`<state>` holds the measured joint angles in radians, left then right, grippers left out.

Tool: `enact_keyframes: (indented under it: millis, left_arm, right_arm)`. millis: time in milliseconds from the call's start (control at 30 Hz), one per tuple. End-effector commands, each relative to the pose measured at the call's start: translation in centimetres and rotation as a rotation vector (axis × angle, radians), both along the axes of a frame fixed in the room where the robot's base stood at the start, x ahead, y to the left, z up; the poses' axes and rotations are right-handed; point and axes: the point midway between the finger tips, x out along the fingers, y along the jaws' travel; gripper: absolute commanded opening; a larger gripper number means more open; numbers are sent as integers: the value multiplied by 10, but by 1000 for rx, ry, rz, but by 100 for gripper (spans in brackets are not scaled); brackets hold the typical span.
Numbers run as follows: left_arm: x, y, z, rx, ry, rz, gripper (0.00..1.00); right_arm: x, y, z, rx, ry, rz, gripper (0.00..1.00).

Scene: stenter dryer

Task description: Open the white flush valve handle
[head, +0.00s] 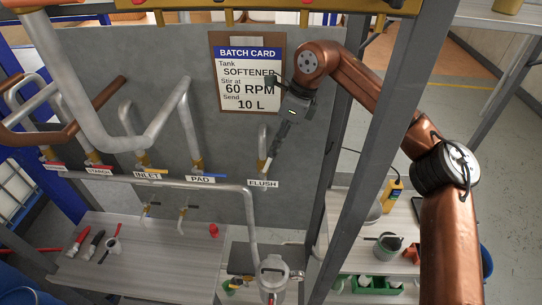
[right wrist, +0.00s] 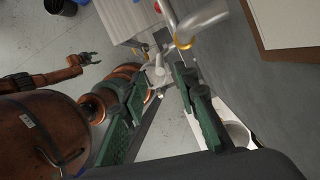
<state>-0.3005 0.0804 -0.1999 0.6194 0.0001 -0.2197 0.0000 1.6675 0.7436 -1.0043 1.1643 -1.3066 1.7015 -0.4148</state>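The flush valve hangs on a short pipe (head: 262,141) above the FLUSH label (head: 262,184) on the grey panel. Its white handle (right wrist: 158,68) shows in the right wrist view, beyond and between my fingertips; in the head view it is small and partly hidden by the gripper. My right gripper (head: 272,150) points down beside the flush pipe, fingertips close to the valve. In the right wrist view my right gripper (right wrist: 162,82) has its green fingers apart; I cannot tell whether either touches the handle. My left gripper (right wrist: 90,58) shows small, far off, in the right wrist view.
The batch card (head: 248,72) hangs just left of my right gripper. Other valves labelled INLET (head: 147,176) and PAD (head: 201,179) sit to the left. A horizontal pipe (head: 180,184) runs below, bending down to a metal pot (head: 272,270). A grey post (head: 385,140) stands right.

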Motion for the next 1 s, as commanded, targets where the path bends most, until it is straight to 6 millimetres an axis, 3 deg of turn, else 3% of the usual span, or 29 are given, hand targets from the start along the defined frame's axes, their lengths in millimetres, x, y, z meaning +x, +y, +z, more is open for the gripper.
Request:
enact_keyframes:
  millis: [100,300,1000]
  left_arm:
    - [1,0,0,0,-1,0,40]
    - [1,0,0,0,-1,0,40]
    - [7,-2,0,-2,-9,-2,40]
  right_arm:
    - [0,-7,22,0,-2,-2,28]
    - [-1,-14,42,-1,1,-1,28]
    - [-2,-16,45,0,1,-2,28]
